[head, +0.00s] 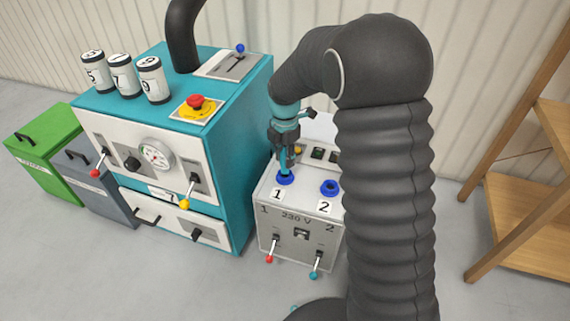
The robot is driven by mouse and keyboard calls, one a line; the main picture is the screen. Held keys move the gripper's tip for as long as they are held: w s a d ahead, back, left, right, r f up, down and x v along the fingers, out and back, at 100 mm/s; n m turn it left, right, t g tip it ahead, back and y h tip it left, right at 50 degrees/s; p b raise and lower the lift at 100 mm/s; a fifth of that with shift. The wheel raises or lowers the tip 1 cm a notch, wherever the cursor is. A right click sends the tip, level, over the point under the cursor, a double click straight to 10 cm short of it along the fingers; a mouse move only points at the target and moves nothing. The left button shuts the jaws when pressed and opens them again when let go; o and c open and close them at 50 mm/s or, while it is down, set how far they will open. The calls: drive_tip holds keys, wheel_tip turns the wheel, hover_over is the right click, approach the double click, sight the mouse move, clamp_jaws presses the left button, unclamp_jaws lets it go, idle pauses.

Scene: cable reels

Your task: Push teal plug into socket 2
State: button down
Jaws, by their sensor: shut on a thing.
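My gripper (285,157) points down over the left part of the grey-white 230 V box (300,218). It is shut on the teal plug (284,167), which is mostly hidden between the fingers. The plug's lower end is at the blue ring of socket 1 (285,180); I cannot tell whether it sits in the ring or just above it. Socket 2 (330,188) is a blue ring with a dark hole, to the right on the same top face, and looks empty. Labels 1 and 2 lie in front of the rings.
A red-tipped lever (271,249) and a teal-tipped lever (316,265) stick out of the box's front. A teal machine (228,165) stands close on the left, with cans and a red button on top. My arm hides the box's right side. A wooden shelf (535,207) stands right.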

drive_tip(key=shift+r+p, duration=0.8)
drive_tip(key=shift+r, duration=0.45)
drive_tip(key=shift+r+p, duration=1.45)
drive_tip(key=shift+r, duration=1.45)
